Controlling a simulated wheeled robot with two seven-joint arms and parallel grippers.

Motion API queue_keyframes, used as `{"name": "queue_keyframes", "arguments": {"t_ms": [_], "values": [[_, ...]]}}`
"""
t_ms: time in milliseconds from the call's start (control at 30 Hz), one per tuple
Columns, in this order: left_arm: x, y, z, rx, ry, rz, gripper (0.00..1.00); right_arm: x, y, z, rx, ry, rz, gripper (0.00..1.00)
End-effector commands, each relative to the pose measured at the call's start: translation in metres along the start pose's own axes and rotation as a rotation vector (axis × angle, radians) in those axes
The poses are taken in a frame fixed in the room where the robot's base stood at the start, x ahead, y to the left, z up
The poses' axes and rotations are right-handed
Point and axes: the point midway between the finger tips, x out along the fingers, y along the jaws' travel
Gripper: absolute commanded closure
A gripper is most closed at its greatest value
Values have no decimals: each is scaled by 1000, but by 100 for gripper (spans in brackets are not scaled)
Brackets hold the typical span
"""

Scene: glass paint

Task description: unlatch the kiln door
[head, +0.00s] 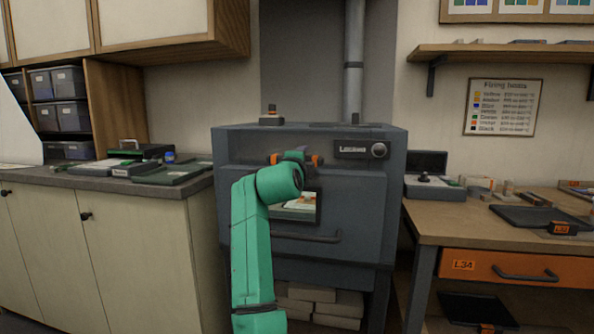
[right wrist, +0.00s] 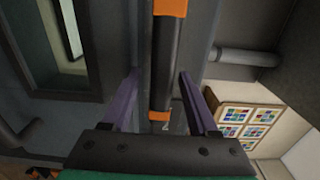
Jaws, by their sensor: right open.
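The grey kiln (head: 350,210) stands in the middle of the head view, its door shut. A dark bar with orange ends (head: 317,160) lies across the upper door, mostly hidden behind my right arm. In the right wrist view the dark bar (right wrist: 163,65) with orange bands runs lengthwise between the two purple fingers of my right gripper (right wrist: 158,78). The gripper is open, with a gap on each side of the bar. In the head view my green right forearm hides most of this gripper. My left gripper is not in view.
The door has a small window (head: 312,205) and a lower horizontal handle (head: 307,237). A dark label plate with a round knob (head: 379,150) sits at upper right. A cluttered counter (head: 60,178) stands left, a wooden workbench (head: 430,222) right.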

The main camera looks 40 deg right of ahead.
Motion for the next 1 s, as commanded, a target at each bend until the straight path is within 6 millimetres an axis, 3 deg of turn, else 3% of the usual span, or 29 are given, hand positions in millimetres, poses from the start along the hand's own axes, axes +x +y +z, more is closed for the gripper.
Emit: {"name": "queue_keyframes", "arguments": {"t_ms": [300,500,1000], "values": [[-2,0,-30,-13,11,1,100,-78,3,1,3,-5,1,40],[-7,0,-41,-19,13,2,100,-114,2,1,1,-3,3,40],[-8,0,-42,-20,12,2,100,-120,1,0,1,0,2,40]]}}
